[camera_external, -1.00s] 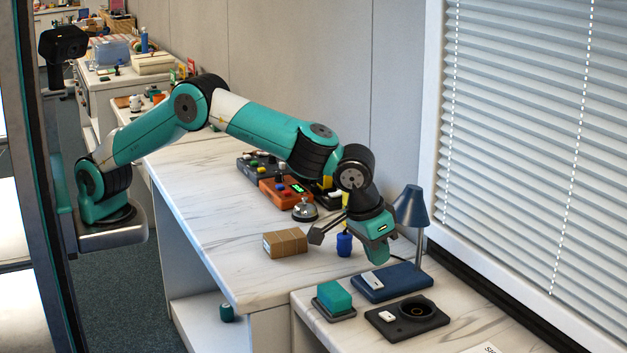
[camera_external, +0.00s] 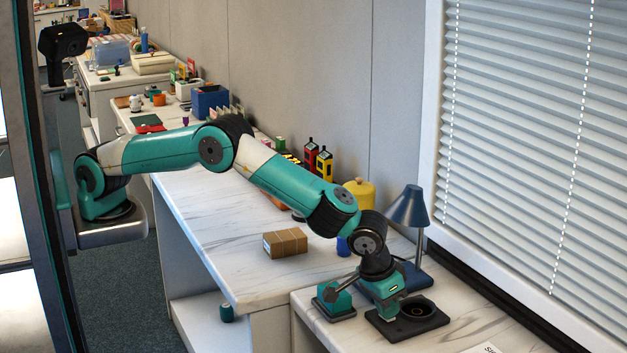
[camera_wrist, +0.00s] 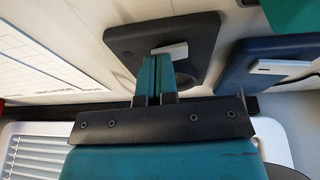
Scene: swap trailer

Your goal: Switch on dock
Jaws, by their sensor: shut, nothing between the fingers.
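The black dock (camera_external: 432,318) with a round well lies on the near white counter. It also shows in the wrist view (camera_wrist: 121,38), with its white switch (camera_wrist: 172,50) just beyond my fingertips. My gripper (camera_external: 388,313) points down over the left part of the dock, where it hides the switch in the external view. The teal fingers (camera_wrist: 154,72) are shut together with nothing between them. They look very close to the switch; I cannot tell whether they touch it.
The blue-based lamp (camera_external: 408,207) stands just behind the dock; its base with a white switch (camera_wrist: 270,66) shows in the wrist view. A teal block on a dark base (camera_external: 334,300) sits to the left. A cardboard box (camera_external: 286,243) lies on the higher counter.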

